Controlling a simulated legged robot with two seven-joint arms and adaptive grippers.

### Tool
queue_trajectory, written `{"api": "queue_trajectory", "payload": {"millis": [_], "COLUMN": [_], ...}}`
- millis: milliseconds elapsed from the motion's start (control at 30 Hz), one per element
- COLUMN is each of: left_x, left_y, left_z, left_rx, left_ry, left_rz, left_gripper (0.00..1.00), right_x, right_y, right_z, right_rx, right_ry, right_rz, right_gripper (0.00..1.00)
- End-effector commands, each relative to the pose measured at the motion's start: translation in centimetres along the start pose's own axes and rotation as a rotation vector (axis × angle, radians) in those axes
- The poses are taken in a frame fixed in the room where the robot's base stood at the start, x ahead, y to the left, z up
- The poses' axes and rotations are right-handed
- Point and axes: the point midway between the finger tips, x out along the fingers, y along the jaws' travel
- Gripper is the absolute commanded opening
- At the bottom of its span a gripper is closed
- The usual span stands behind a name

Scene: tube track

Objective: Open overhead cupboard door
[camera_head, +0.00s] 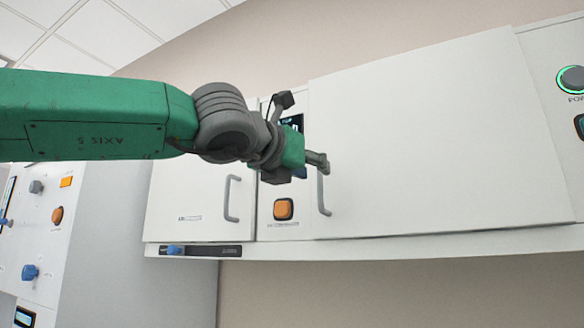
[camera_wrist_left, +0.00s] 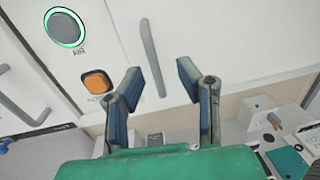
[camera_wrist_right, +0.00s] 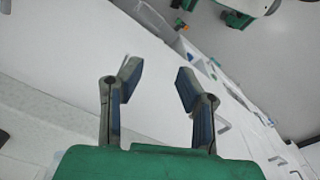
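The overhead cupboard has a large white door (camera_head: 430,140) at the right with a grey bar handle (camera_head: 323,195) near its left edge. The door looks shut. A smaller white door (camera_head: 190,200) with its own grey handle (camera_head: 232,198) is at the left. My left gripper (camera_head: 318,162) is at the upper end of the large door's handle. In the left wrist view my left gripper (camera_wrist_left: 158,73) is open, and a grey handle (camera_wrist_left: 151,52) shows between and beyond its fingertips; contact is not clear. My right gripper (camera_wrist_right: 158,74) is open and empty, outside the head view.
A panel between the doors carries an orange button (camera_head: 283,208) and, in the left wrist view, a green-ringed round button (camera_wrist_left: 65,28). A blue knob (camera_head: 175,250) sits under the small door. A control panel (camera_head: 30,215) stands at lower left.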

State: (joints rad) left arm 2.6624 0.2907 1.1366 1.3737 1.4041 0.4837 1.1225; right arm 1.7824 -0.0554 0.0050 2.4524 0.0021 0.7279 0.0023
Motion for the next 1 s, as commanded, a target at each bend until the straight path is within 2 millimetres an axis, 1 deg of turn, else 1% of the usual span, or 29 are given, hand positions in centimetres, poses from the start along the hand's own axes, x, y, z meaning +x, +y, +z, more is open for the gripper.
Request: {"api": "queue_trajectory", "payload": {"millis": [33,300,433,600,1000], "left_x": [-0.9,-6.0,-7.9,-8.7,-8.7], "left_y": [0.2,1.2,1.4,1.2,1.2], "left_z": [0.0,-0.7,-0.8,-0.9,-0.9], "left_rx": [0.000,-0.008,-0.010,-0.009,-0.009], "left_ry": [0.000,0.008,0.009,0.012,0.013], "left_rz": [0.000,0.001,0.002,0.002,0.002], "left_gripper": [0.31,0.31,0.31,0.31,0.31], "right_x": [0.0,0.1,0.0,0.1,0.1], "right_y": [0.0,-0.1,-0.1,0.0,0.0], "right_z": [0.0,-0.3,-0.2,-0.2,-0.4], "right_rx": [0.000,0.000,0.000,0.000,0.000], "right_ry": [-0.001,-0.003,-0.002,-0.002,-0.004], "right_rz": [0.000,0.001,0.001,0.000,0.000], "right_gripper": [0.31,0.31,0.31,0.31,0.31]}}
